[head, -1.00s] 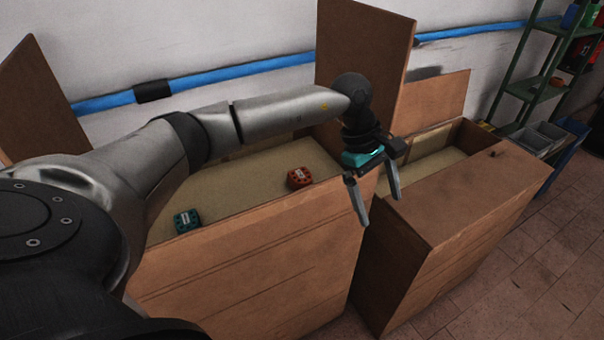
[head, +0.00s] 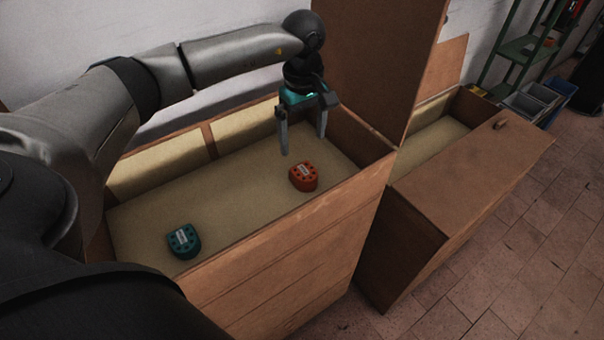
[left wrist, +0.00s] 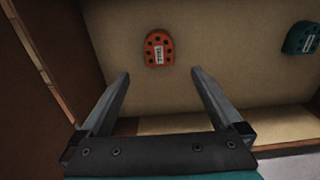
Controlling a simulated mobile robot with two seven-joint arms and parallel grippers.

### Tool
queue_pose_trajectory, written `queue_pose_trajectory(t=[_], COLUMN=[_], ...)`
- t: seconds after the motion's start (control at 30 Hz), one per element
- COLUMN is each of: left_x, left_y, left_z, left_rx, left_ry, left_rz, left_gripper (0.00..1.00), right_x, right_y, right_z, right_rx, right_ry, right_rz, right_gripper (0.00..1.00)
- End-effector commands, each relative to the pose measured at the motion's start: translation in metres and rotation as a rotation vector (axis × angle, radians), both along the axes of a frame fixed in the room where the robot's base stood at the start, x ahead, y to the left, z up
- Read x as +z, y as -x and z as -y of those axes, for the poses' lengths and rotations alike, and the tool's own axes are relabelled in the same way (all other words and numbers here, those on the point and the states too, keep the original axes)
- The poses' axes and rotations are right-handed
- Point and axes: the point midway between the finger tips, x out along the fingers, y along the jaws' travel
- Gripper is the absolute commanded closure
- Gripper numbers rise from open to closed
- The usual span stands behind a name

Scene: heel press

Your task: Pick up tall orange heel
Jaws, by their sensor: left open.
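The orange heel (head: 304,176) lies on the pale floor of the open wooden box, toward its right side in the head view. It has dark holes and a white label, and it also shows in the left wrist view (left wrist: 158,48). My left gripper (head: 303,147) is open and empty above the box, just behind the orange heel and apart from it. In the left wrist view the heel appears beyond the fingertips (left wrist: 160,76), roughly between them. My right gripper is not in view.
A teal heel (head: 184,241) lies in the same box to the left, and also shows in the left wrist view (left wrist: 300,38). A second open box (head: 470,190) stands to the right.

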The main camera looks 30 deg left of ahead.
Motion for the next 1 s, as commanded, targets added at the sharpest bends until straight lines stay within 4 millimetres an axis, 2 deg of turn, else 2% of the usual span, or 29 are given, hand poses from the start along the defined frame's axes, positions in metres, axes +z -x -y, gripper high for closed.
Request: queue_pose_trajectory(t=[0.03,0.2,0.57,0.83,1.0], left_x=[-0.015,-0.047,-0.071,-0.110,-0.113], left_y=[0.001,0.001,0.001,0.001,0.001], left_z=[0.000,0.000,0.002,0.006,0.006], left_rx=[0.000,0.000,0.000,0.000,-0.001], left_ry=[0.000,0.000,0.001,0.001,0.000], left_rz=[-0.005,-0.004,-0.001,-0.003,0.001], left_gripper=[0.00,0.00,0.00,0.00,0.00], right_x=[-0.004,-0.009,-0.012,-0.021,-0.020], right_y=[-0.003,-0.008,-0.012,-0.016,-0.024], right_z=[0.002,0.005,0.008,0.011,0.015], right_rx=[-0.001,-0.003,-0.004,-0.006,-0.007], right_ry=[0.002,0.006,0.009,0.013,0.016], right_rz=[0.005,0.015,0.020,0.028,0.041], right_gripper=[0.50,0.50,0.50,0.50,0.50])
